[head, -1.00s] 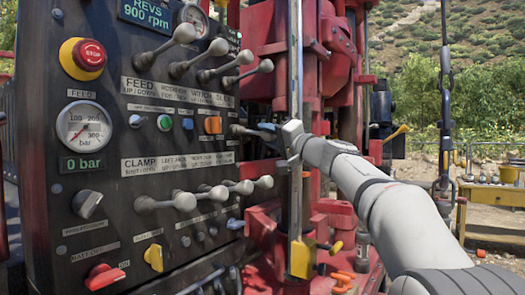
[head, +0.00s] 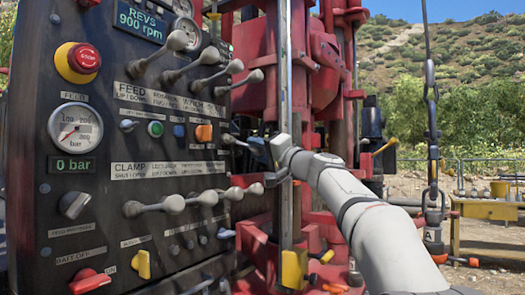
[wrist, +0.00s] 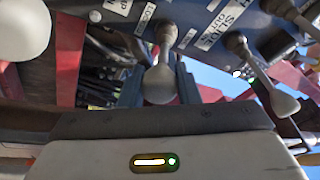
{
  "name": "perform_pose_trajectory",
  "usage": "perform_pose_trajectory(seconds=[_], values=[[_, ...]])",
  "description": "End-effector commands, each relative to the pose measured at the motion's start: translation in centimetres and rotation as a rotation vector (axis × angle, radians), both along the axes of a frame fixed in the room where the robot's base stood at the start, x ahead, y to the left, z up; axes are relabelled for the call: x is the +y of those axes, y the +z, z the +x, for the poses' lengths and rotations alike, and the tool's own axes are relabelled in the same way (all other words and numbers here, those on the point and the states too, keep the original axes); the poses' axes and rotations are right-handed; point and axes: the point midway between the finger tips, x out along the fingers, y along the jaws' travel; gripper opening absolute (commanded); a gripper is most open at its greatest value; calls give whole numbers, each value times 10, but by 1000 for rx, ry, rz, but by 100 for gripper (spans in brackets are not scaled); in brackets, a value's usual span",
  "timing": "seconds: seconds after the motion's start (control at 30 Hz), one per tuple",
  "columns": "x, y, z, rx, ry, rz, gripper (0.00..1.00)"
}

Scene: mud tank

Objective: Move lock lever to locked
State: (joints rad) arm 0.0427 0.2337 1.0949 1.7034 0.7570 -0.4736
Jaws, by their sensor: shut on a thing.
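The lock lever (head: 233,141) sticks out from the right edge of the black control panel, right of the orange knob. In the wrist view its grey, rounded knob (wrist: 160,84) lies between my two dark fingers, below a partly readable "LOCK" label (wrist: 146,17). My gripper (head: 260,147) is shut on the lever's end, which the fingers partly hide in the head view. In the wrist view my gripper (wrist: 158,88) has one finger on each side of the knob. The lever points outward and slightly down. No locked mark is readable.
Long levers stand above (head: 177,41) and below (head: 173,204) the lock lever, with neighbouring knobs close by. A red drill mast (head: 285,60) rises just behind my gripper. A chain (head: 432,130) hangs at the right, near a yellow table (head: 485,209).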

Motion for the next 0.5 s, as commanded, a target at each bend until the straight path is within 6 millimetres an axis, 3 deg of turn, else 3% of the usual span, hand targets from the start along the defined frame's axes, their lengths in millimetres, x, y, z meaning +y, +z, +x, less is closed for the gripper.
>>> perform_pose_trajectory(seconds=[0.03,0.07,0.3,0.5], values=[[0,-2,0,2,2,-4,0],[0,-2,0,2,2,-4,31],[0,-1,0,0,0,-2,50],[-1,0,0,0,-1,-1,50]])
